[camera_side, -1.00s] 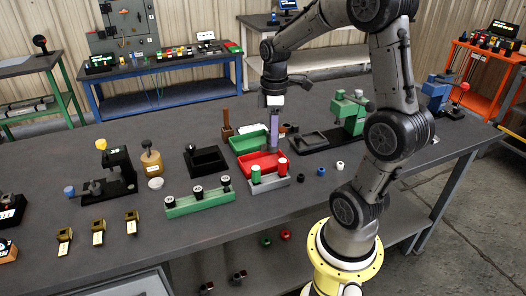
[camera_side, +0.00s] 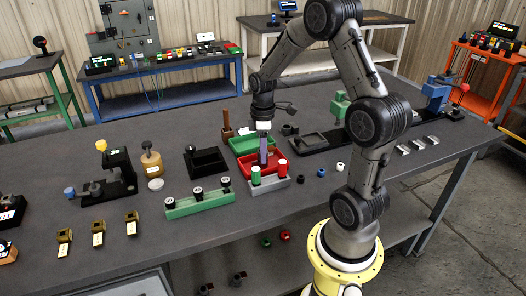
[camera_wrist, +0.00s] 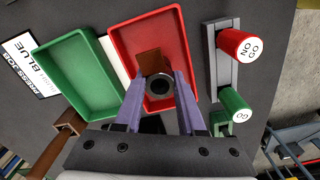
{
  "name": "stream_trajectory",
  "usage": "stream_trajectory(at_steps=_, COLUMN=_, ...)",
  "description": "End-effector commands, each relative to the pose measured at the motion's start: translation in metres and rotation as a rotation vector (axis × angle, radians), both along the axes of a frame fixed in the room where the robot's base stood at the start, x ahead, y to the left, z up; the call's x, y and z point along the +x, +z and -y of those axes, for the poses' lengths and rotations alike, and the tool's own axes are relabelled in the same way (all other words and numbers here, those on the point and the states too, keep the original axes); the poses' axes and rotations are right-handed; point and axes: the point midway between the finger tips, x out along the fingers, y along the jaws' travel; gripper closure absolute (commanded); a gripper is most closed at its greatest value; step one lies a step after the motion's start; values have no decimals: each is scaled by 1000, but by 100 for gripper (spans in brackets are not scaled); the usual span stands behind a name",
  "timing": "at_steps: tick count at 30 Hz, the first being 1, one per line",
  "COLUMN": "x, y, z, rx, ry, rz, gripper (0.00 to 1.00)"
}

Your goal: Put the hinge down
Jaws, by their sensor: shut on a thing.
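My gripper (camera_side: 263,163) has purple fingers and points down over the red tray (camera_side: 280,171) in the side view. In the wrist view my gripper (camera_wrist: 160,92) is shut on the hinge (camera_wrist: 151,62). The hinge shows a brown flat part and a dark round barrel end between the fingertips. It appears over the red tray (camera_wrist: 120,42); whether it touches the tray floor I cannot tell.
A green tray (camera_wrist: 66,68) lies beside the red one. A gauge stand with a red NO GO plug (camera_wrist: 240,45) and a green GO plug (camera_wrist: 233,105) stands close by.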

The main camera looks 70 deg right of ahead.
Motion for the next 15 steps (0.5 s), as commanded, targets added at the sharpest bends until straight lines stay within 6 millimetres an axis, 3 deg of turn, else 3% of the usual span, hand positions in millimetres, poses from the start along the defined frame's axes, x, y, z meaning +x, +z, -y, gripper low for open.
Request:
stream_trajectory(at_steps=6, x=0, y=-3, z=0, rx=0, ry=0, rz=0, gripper=100)
stream_trajectory(at_steps=7, x=0, y=-3, z=0, rx=1, ry=0, rz=0, gripper=56)
stream_trajectory(at_steps=11, x=0, y=-3, z=0, rx=1, ry=0, rz=0, gripper=32)
stream_trajectory(at_steps=15, x=0, y=-3, z=0, rx=0, ry=0, rz=0, gripper=31)
